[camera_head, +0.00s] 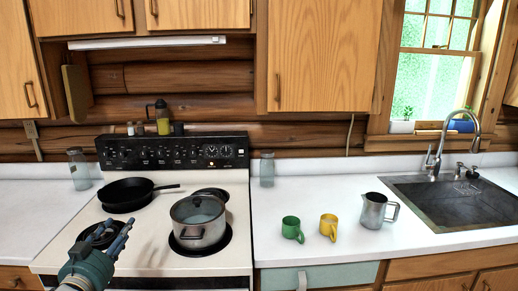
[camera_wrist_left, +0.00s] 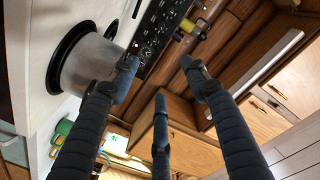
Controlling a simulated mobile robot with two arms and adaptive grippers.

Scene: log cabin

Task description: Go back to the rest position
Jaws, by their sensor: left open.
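My left gripper (camera_head: 108,238) is at the lower left of the head view, above the front left part of the white stove (camera_head: 150,226). Its fingers are spread and nothing is between them. In the left wrist view the open fingers (camera_wrist_left: 158,85) show large. A steel pot (camera_head: 198,220) with a lid stands on the front right burner, to the right of the gripper and apart from it. The pot also shows at the left of the left wrist view (camera_wrist_left: 88,75). My right gripper is not in either view.
A black frying pan (camera_head: 126,194) sits on the back left burner. A green mug (camera_head: 292,228), a yellow mug (camera_head: 328,227) and a metal pitcher (camera_head: 374,211) stand on the white counter (camera_head: 310,255), left of the sink (camera_head: 440,203). Glass jars (camera_head: 78,169) flank the stove.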

